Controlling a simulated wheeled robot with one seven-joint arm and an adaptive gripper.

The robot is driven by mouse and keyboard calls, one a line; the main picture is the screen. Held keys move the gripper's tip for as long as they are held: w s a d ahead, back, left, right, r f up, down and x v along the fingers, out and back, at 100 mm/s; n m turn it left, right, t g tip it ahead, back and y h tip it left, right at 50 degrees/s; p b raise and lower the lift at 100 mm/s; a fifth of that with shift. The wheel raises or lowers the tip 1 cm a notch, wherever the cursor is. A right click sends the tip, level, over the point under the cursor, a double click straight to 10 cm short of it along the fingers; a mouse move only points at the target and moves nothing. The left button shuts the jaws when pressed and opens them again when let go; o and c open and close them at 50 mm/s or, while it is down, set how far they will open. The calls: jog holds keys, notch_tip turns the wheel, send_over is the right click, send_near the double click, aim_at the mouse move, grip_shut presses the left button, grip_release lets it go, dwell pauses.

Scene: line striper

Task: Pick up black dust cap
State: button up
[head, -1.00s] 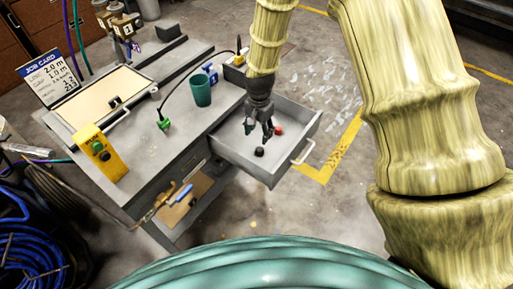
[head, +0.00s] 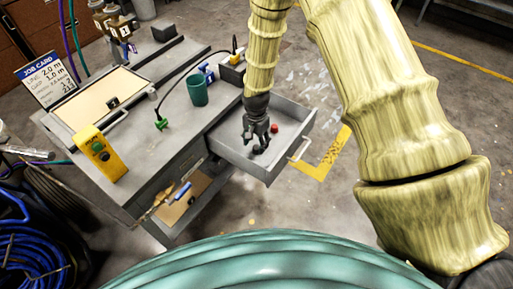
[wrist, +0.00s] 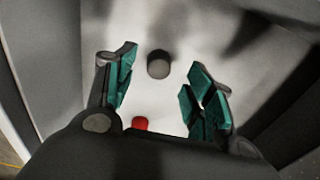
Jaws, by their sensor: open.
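The black dust cap (head: 258,149) lies on the floor of the open grey drawer (head: 231,152). In the wrist view the black cap (wrist: 159,64) shows as a dark round piece ahead of the fingertips, between their lines. My gripper (head: 257,141) is down at the drawer, close to the black cap, with its fingers apart. In the wrist view my gripper (wrist: 163,88) has its green-padded fingers spread with nothing between them. A red cap (head: 274,128) lies in the drawer to the right of my gripper; in the wrist view the red cap (wrist: 141,123) is partly hidden by the gripper body.
The drawer's walls surround the caps, with a handle (head: 301,149) on its front. A green cup (head: 197,90), a yellow box with buttons (head: 101,152) and a green plug on a black cable (head: 161,123) stand or lie on the bench top (head: 150,150).

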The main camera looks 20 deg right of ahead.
aim_at(257, 146)
jog(key=shift+d+f+p, duration=0.1)
jog(key=shift+f+p, duration=0.25)
jog(key=shift+f, duration=1.3)
jog(key=c, duration=0.8)
